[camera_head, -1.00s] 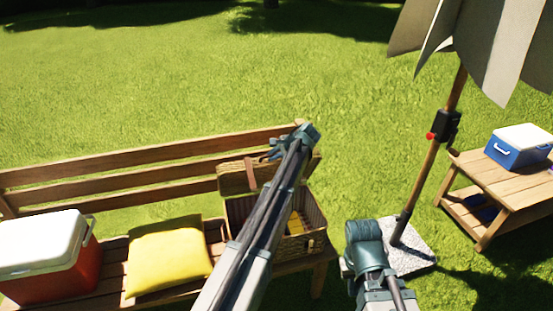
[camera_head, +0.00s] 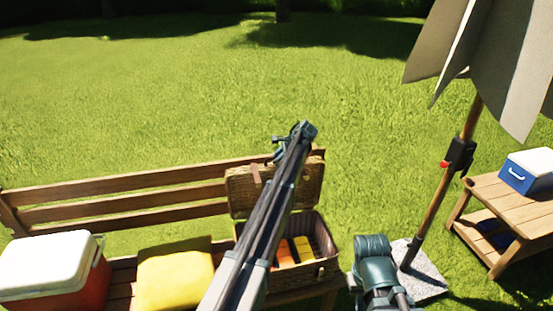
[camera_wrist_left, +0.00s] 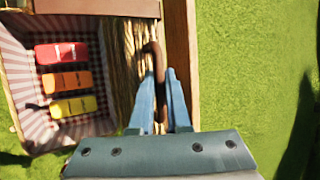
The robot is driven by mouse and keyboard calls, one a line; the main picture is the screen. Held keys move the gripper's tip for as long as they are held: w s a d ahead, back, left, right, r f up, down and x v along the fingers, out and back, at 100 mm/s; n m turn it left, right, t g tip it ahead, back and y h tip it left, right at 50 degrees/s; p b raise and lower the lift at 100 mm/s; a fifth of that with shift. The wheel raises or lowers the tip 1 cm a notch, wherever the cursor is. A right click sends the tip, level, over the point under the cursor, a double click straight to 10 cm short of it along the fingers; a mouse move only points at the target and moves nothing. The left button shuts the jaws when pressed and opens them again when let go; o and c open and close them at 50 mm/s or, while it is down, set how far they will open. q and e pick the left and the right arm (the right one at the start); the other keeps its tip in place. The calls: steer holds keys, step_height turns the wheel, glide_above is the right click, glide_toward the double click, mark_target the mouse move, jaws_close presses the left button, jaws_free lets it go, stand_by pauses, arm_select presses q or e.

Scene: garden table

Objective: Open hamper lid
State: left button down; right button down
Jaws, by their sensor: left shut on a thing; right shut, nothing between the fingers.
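The wicker hamper (camera_head: 300,279) stands on the bench with its lid (camera_head: 309,183) raised, upright near the backrest. Its checked lining shows in the left wrist view (camera_wrist_left: 18,85). Inside lie red (camera_wrist_left: 60,53), orange (camera_wrist_left: 67,82) and yellow (camera_wrist_left: 74,106) packets. My left gripper (camera_wrist_left: 160,88) is shut on the brown lid handle (camera_wrist_left: 158,62), beside the wicker of the lid. In the head view my left arm hides part of the lid and hamper. My right arm shows at the lower right, but its fingers are not visible.
A yellow cushion (camera_head: 174,275) and a red cooler with a white lid (camera_head: 47,262) sit on the bench left of the hamper. A parasol pole (camera_head: 440,200) and a side table (camera_head: 510,208) with a blue cooler (camera_head: 527,174) stand at right. Open grass lies behind the bench.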

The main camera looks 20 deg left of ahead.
arm_select(q)
steer(key=c, duration=1.2)
jaws_free()
steer(key=shift+o, duration=0.2)
steer(key=shift+r, duration=0.1)
steer(key=p+v, duration=1.1)
steer(key=v, duration=0.2)
steer(key=shift+d+r, duration=0.2)
steer(key=shift+s+d, duration=0.1)
steer(key=shift+s, duration=0.05)
